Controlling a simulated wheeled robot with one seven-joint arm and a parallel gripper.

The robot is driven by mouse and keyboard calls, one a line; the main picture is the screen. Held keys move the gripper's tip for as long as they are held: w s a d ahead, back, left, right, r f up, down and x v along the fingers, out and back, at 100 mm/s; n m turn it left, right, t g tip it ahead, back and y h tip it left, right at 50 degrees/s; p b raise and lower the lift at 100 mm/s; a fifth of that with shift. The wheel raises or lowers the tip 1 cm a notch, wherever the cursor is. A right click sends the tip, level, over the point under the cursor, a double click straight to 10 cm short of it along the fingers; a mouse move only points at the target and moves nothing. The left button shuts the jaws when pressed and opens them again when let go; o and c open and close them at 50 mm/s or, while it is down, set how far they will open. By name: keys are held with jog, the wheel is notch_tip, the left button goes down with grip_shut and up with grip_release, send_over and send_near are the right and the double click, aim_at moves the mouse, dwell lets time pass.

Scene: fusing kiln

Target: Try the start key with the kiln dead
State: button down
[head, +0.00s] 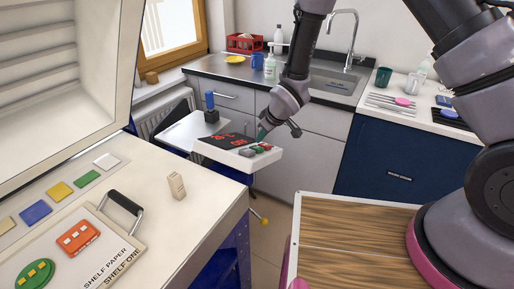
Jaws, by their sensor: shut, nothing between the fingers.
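The control box (211,152) is a white sloped panel beyond the cream worktop, near the middle of the head view. Its dark face carries red marks like display digits (220,140), too small to read. A row of small keys sits at its right end: a grey one (246,153), a greenish one (257,149) and a red one (267,146). My gripper (262,136) is shut and empty, pointing down right at these keys. I cannot tell whether it touches one. The grooved pale interior (45,60) at left looks like the kiln.
A blue-handled item (210,108) stands behind the control box. The sink counter (225,72) lies behind; a wooden surface (350,245) is lower right.

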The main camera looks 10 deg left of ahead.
jog(key=shift+f, duration=0.15)
jog(key=shift+s+f, duration=0.15)
jog(key=shift+f, duration=0.1)
jog(key=shift+s+a+f, duration=0.15)
jog(key=shift+s+f, duration=0.1)
jog(key=shift+f, duration=0.2)
dwell(1.0)
dwell(0.3)
jog(key=shift+w+r, duration=0.4)
jog(key=shift+r, duration=0.45)
jog(key=shift+w+d+r, duration=0.15)
jog(key=shift+w+r, duration=0.2)
jog(key=shift+r, duration=0.4)
jog(key=shift+w+d+r, duration=0.2)
jog(key=shift+w+r, duration=0.1)
jog(key=shift+r, duration=0.45)
jog(key=shift+w+d+r, duration=0.15)
jog(key=shift+w+r, duration=0.2)
jog(key=shift+r, duration=0.4)
